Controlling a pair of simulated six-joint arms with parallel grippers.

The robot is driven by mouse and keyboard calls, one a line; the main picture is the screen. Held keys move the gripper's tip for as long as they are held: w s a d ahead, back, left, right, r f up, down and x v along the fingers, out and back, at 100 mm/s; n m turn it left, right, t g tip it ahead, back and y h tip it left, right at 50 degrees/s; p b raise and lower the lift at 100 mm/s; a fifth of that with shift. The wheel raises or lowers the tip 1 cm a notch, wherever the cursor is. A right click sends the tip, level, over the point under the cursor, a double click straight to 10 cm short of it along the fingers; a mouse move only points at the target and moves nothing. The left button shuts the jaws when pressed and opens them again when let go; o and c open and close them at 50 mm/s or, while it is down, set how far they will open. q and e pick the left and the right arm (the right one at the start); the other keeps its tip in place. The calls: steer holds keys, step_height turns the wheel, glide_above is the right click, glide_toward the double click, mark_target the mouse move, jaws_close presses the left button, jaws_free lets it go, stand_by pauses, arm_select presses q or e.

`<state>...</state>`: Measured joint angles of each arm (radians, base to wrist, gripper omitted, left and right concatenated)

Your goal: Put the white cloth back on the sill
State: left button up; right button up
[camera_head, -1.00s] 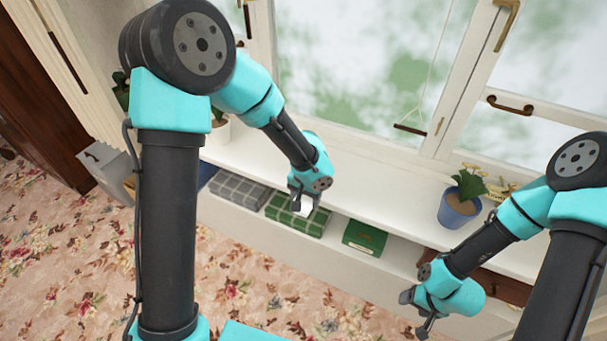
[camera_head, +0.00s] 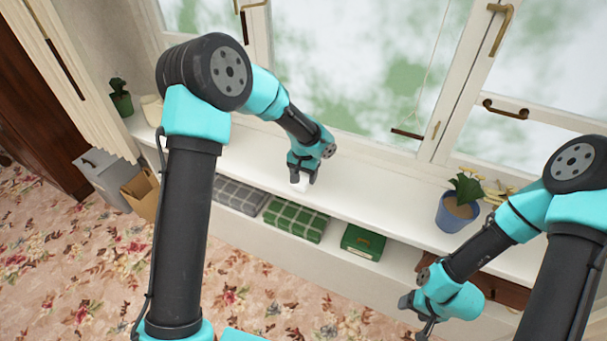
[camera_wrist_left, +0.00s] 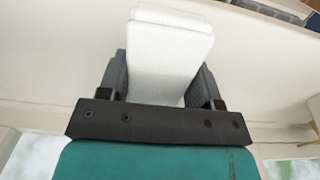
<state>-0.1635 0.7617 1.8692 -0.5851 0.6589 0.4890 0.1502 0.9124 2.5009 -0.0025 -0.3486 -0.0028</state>
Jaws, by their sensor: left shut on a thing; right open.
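My left gripper (camera_head: 303,177) is shut on the white cloth (camera_head: 301,184), of which only a small pale patch shows below the fingers in the head view. In the left wrist view the cloth (camera_wrist_left: 168,58) is a folded white block between the two dark fingers (camera_wrist_left: 160,88). The white sill (camera_head: 365,205) runs under the window, and the left gripper is over it. I cannot tell whether the cloth touches the sill. My right gripper (camera_head: 418,312) is open and empty, in front of the sill at the lower right.
A blue pot with a plant (camera_head: 457,208) stands on the sill at right. A small potted plant (camera_head: 121,98) is at its left end. Grey checked (camera_head: 240,193) and green checked (camera_head: 296,218) folded cloths and a green box (camera_head: 363,241) lie below the sill. The sill's middle is clear.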

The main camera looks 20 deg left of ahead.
mark_target(304, 174)
arm_select(q)
steer(key=shift+w+a+f, duration=0.1)
steer(key=shift+w+a, duration=0.15)
steer(key=shift+w, duration=0.55)
steer(key=shift+w+a+f, duration=0.1)
steer(key=shift+w+a, duration=0.1)
steer(key=shift+w, duration=0.6)
steer(key=shift+w+a, duration=0.1)
steer(key=shift+w, duration=0.15)
steer(key=shift+f, duration=1.75)
steer(key=shift+f, duration=0.1)
steer(key=o, duration=1)
step_height(304, 174, up, 12)
steer(key=shift+w+r, duration=0.1)
steer(key=shift+r, duration=0.05)
